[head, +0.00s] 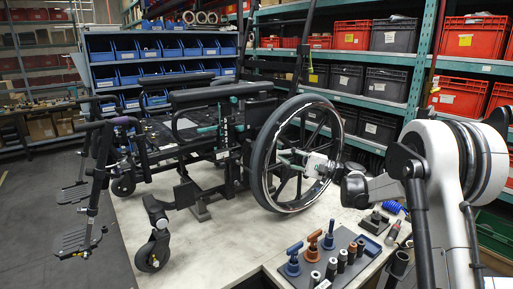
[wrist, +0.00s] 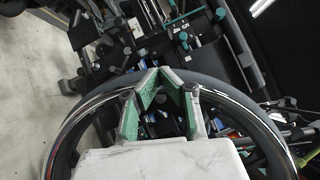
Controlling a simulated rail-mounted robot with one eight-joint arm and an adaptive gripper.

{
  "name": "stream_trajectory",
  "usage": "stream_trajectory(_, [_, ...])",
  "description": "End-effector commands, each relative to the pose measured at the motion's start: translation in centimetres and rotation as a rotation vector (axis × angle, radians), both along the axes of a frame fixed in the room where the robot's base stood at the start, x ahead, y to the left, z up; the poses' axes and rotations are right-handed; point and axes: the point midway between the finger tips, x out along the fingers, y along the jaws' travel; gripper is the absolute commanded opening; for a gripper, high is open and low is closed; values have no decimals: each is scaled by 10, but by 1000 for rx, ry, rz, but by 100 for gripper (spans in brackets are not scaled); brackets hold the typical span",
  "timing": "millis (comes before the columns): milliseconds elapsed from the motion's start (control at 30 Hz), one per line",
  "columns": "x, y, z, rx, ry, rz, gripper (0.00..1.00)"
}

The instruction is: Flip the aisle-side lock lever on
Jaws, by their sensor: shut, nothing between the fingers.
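The wheelchair (head: 225,100) stands on the bench, its large near wheel (head: 257,160) facing my arm. My gripper (head: 284,152) is beside the spokes of this wheel in the head view. In the wrist view its green-padded fingers (wrist: 160,72) meet at the tips, with nothing held. They extend over the wheel rim (wrist: 90,110) toward the frame. A teal rod (wrist: 188,20) and dark frame parts lie beyond the fingertips. I cannot tell for certain which part is the lock lever or how it is set; the wheel and my gripper hide some of the frame.
A dark tray (head: 345,240) holds several sockets and knobbed tools at the bench's front. A small black block (head: 374,222) and a blue coil (head: 394,207) lie near my arm. The bench top (head: 220,240) is clear left of the tray. Bin shelves stand behind.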

Motion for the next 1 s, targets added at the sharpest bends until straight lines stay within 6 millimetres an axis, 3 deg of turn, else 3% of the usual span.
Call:
stream_trajectory(467, [2,9,2,0,1,1,0])
stream_trajectory(1000, [22,85,16,0,1,1,0])
